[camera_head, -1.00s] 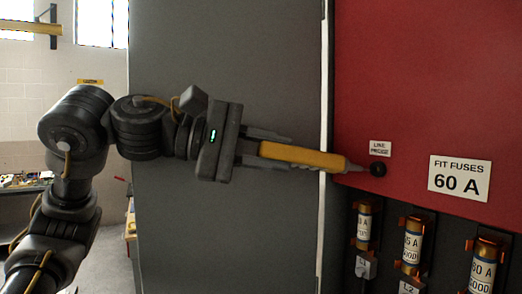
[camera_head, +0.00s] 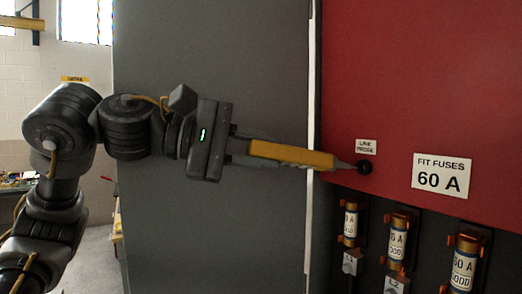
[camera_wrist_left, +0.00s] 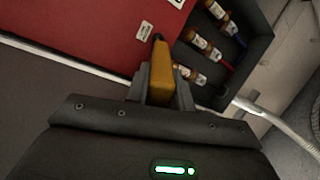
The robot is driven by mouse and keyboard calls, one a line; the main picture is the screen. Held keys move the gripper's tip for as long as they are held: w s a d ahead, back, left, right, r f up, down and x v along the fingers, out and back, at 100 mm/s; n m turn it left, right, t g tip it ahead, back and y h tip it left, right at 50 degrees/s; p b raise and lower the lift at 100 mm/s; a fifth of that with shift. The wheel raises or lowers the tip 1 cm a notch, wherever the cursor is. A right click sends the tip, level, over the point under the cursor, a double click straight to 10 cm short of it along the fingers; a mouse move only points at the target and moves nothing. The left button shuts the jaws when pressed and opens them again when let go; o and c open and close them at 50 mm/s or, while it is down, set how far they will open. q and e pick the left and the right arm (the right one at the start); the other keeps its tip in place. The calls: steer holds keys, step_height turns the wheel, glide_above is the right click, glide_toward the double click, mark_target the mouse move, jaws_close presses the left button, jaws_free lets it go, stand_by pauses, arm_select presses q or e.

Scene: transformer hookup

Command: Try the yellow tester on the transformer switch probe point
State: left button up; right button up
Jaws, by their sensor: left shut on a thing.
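My left gripper (camera_head: 240,148) is shut on the yellow tester (camera_head: 292,154) and holds it nearly level, tip pointing right. The tester's grey tip reaches the round black probe point (camera_head: 364,167) on the red panel, under a small "LINE PROBE" label (camera_head: 366,146). The tip appears to touch the probe point, though exact contact is too small to tell. In the left wrist view the tester (camera_wrist_left: 159,84) sits between the gripper fingers, its dark tip close to the label on the red panel. My right gripper is not in view.
A "FIT FUSES 60 A" sign (camera_head: 441,176) is on the red panel (camera_head: 430,80). Several fuses, one of them at the right (camera_head: 464,262), stand in clips in the dark recess below. A grey cabinet door (camera_head: 210,60) is behind my left arm.

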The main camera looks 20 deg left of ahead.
arm_select(q)
steer(key=shift+w+d, duration=0.25)
steer(key=shift+w, duration=0.1)
stand_by(1.1)
steer(key=shift+s, duration=0.1)
